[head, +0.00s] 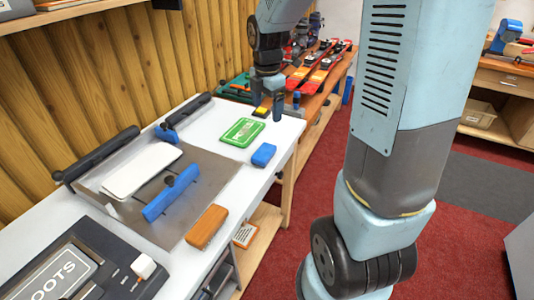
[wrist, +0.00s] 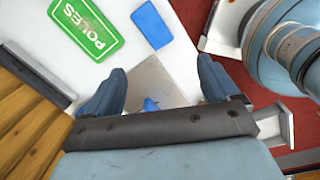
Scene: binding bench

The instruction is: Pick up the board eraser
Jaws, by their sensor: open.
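I cannot tell for certain which block is the board eraser. A small blue block (head: 263,154) with rounded corners lies on the white bench near its right edge; it also shows at the top of the wrist view (wrist: 152,24). An orange-brown block (head: 206,226) lies near the front edge, by the metal plate. A small yellow and dark thing (head: 261,112) shows beside my gripper. My gripper (head: 268,108) is open and empty above the far part of the bench, beyond the blue block. In the wrist view its fingers (wrist: 160,88) stand wide apart.
A green POLES sign (head: 242,132) lies just left of the blue block. A metal plate (head: 205,185) holds a white panel and a blue-handled tool (head: 171,192). A dark BOOTS case (head: 75,268) stands at the near left. Skis (head: 320,68) lie on a farther bench.

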